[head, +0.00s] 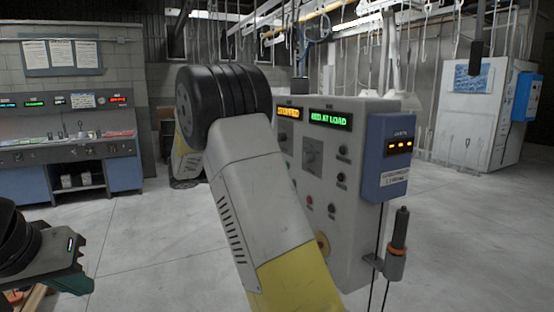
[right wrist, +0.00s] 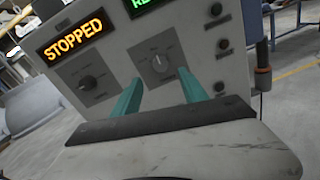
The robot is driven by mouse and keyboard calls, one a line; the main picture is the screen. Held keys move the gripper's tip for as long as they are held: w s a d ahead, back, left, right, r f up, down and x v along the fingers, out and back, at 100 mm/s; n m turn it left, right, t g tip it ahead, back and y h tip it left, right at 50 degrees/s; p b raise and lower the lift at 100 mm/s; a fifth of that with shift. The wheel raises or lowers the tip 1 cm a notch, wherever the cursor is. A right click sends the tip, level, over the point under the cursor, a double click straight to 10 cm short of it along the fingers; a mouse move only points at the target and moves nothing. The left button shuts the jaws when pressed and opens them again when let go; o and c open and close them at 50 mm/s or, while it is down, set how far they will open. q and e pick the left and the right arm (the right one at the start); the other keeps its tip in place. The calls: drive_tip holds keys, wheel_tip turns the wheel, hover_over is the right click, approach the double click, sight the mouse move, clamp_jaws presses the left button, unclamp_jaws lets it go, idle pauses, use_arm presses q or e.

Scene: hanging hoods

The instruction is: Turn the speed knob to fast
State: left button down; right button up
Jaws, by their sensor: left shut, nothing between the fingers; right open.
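A grey control panel (head: 345,220) stands in the middle of the head view, with an orange STOPPED display (right wrist: 74,40). In the right wrist view it has a dark knob (right wrist: 91,83) at left and a grey knob (right wrist: 159,62) at right on square dial plates. Their labels are too small to read, so I cannot tell which sets speed. My right gripper (right wrist: 159,76) is open, its teal fingers facing the panel on either side of the grey knob's dial; contact cannot be told. My left gripper (head: 75,277) is shut and empty at lower left, far from the panel.
A blue box (head: 390,155) and a dark cylinder on a bracket (head: 397,245) are on the panel's right side. Small buttons (head: 341,178) run beside the dials. A long console (head: 70,150) stands back left. The floor between is clear.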

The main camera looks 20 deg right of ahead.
sight(305, 157)
drive_tip(key=d, duration=0.7)
drive_tip(key=shift+d, duration=0.3)
clamp_jaws()
